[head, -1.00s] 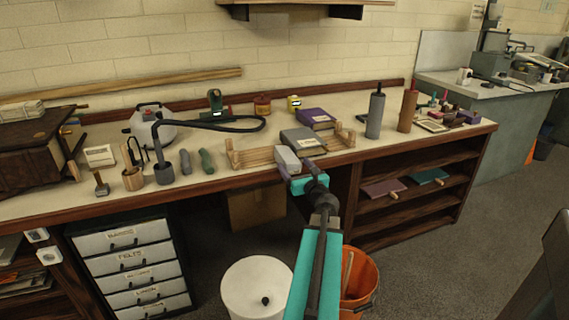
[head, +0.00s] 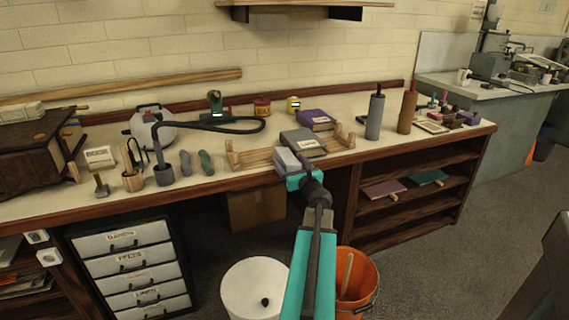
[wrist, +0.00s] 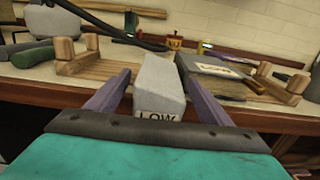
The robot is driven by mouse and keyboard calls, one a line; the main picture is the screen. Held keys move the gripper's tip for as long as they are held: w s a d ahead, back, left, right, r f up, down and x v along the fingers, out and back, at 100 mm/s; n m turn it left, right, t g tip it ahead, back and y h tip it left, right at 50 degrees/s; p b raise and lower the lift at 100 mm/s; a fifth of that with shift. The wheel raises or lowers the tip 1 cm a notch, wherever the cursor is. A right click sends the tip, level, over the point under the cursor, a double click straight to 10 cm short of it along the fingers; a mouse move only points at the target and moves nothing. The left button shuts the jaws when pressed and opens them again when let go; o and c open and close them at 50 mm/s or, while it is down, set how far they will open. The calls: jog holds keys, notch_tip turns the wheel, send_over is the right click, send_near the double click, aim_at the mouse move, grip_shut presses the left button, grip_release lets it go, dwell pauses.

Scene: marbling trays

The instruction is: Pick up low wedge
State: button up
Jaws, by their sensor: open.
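The low wedge (wrist: 160,82) is a pale grey block with a "LOW" label on its near end. It sits at the front of the wooden rack in the wrist view, and it also shows in the head view (head: 290,159). My gripper (wrist: 161,82) is open, with one purple finger on each side of the wedge. A gap shows between the wedge and the fingers, wider on the left. In the head view my gripper (head: 293,168) is at the bench's front edge, and its fingers are hard to make out there.
A darker grey labelled block (wrist: 215,68) lies close on the wedge's right. The rack's wooden end posts (wrist: 78,53) stand on either side. The bench's dark front edge (head: 240,183) runs just below. Grey (head: 375,115) and brown rollers stand to the right.

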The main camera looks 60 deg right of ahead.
jog(key=shift+x, duration=0.85)
jog(key=c, duration=1.2)
jog(key=shift+r, duration=0.15)
